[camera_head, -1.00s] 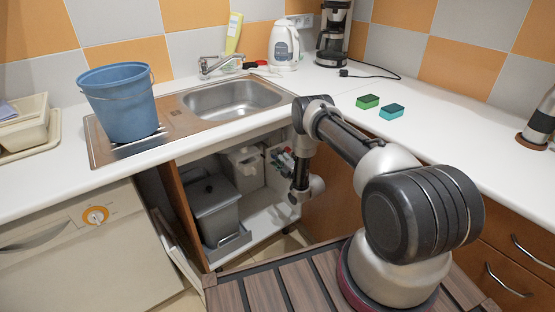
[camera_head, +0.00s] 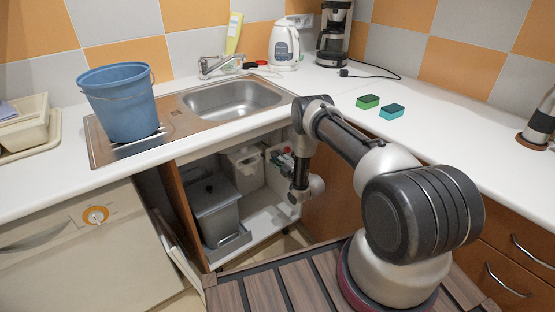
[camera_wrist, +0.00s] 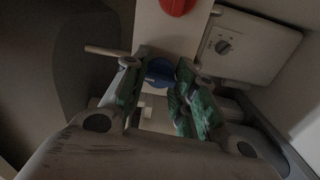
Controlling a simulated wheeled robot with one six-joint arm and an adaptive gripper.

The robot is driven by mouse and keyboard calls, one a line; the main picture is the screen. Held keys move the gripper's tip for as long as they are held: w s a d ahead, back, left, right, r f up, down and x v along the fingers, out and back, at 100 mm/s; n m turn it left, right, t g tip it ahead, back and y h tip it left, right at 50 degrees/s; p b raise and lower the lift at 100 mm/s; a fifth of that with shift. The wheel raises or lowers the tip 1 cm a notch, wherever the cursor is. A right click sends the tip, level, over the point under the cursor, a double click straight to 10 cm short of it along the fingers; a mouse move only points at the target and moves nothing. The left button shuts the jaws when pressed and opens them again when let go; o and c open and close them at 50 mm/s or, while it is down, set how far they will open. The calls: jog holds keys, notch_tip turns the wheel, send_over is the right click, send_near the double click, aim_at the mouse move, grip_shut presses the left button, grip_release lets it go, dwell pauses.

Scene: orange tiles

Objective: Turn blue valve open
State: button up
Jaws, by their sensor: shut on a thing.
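The blue valve (camera_wrist: 158,74) is a small round knob on a pale panel, in the middle of the wrist view. My gripper (camera_wrist: 161,66) has its green-padded fingers on either side of the knob and is shut on it. The fingers partly cover the knob's sides, so its exact turn angle is hard to read. In the head view my arm reaches into the open cabinet under the sink, and the gripper's hold on the valve cannot be made out there.
A red valve (camera_wrist: 177,5) sits just above the blue one in the wrist view. A white box with a dial (camera_wrist: 223,47) is at the right. In the head view, a grey bin (camera_head: 213,207) stands inside the cabinet, left of my arm. An open door (camera_head: 330,200) is behind my arm.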

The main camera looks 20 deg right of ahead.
jog(key=shift+f+m, duration=0.1)
jog(key=shift+m, duration=8.4)
jog(key=o, duration=1)
jog(key=shift+o, duration=0.2)
jog(key=v, duration=1.2)
